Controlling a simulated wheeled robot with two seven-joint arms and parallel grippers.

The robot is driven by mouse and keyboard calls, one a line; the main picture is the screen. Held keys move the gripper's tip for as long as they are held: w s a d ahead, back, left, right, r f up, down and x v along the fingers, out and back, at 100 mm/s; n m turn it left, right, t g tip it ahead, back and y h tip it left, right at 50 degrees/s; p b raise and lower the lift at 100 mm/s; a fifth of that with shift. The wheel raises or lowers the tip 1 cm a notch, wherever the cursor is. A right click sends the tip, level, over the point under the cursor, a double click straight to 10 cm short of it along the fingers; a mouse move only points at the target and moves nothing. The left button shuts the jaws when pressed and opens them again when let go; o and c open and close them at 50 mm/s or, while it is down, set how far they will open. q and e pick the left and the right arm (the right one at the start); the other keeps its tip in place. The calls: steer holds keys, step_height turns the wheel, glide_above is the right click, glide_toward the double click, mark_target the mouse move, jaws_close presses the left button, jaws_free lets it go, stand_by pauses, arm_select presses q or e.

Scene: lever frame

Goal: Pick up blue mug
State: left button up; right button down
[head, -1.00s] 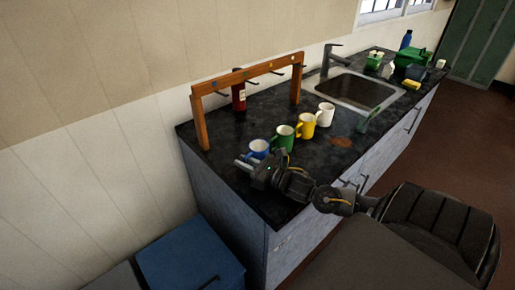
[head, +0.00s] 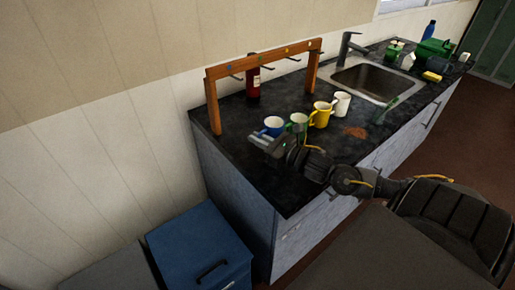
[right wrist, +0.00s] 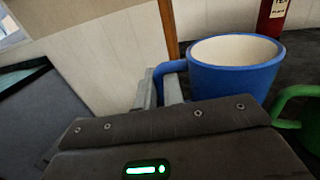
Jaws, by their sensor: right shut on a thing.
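The blue mug (head: 274,126) is at the near left end of the row of mugs on the dark counter. It also shows large and upright in the right wrist view (right wrist: 235,72), with a cream inside. My right gripper (head: 262,142) is shut on the mug's handle, with its fingers (right wrist: 160,88) on either side of it. The gripper hides the lower part of the mug in the head view. The mug looks slightly raised beside the green mug, but I cannot see its base. My left gripper is not in view.
Green (head: 298,121), yellow (head: 320,115) and white (head: 342,104) mugs stand close behind to the right. A wooden rack (head: 212,105) with hooks stands over the counter, a red bottle (head: 253,84) near it. The sink (head: 365,82) is farther back.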

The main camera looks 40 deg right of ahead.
mark_target(274, 130)
steer(key=s+r, duration=0.1)
steer(key=s+d+r, duration=0.1)
steer(key=r, duration=0.1)
steer(key=s+d+r, duration=0.1)
steer(key=s, duration=0.1)
steer(key=shift+d+r, duration=0.1)
steer(key=shift+r, duration=0.25)
steer(key=s+d+r+p, duration=0.2)
steer(key=s+d+r, duration=0.2)
steer(key=s, duration=0.3)
steer(key=shift+s+d+r, duration=0.2)
steer(key=shift+s+d, duration=0.1)
steer(key=shift+d, duration=0.05)
steer(key=shift+f, duration=0.1)
